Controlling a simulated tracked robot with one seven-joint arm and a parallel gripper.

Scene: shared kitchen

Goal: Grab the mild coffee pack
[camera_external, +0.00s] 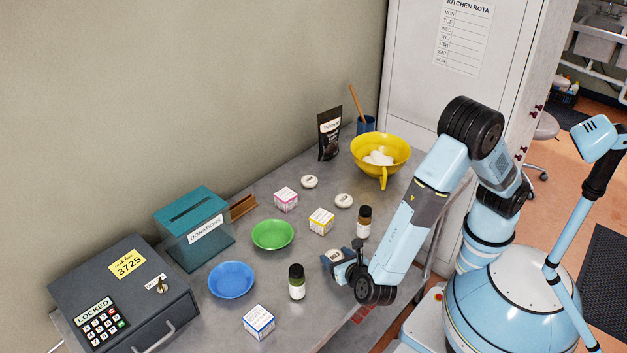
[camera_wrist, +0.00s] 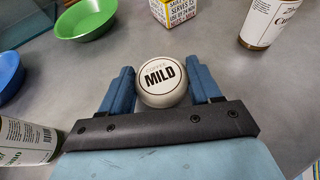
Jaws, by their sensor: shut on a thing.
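The mild coffee pack (camera_wrist: 161,80) is a small round white pack with "COFFEE MILD" on its top, seen in the wrist view. My gripper (camera_wrist: 160,88) has its two blue fingers on either side of the pack and is shut on it. In the external view my gripper (camera_external: 345,262) is low over the near right part of the table, and the pack (camera_external: 333,255) shows partly at its fingertips. I cannot tell whether the pack still touches the table.
A brown jar (camera_external: 364,222) and a green jar (camera_external: 297,282) stand close by on either side. A yellow-labelled box (camera_external: 321,221), a green bowl (camera_external: 272,235) and a blue bowl (camera_external: 231,280) lie beyond. Two other round white packs (camera_external: 344,201) (camera_external: 309,182) sit farther back.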

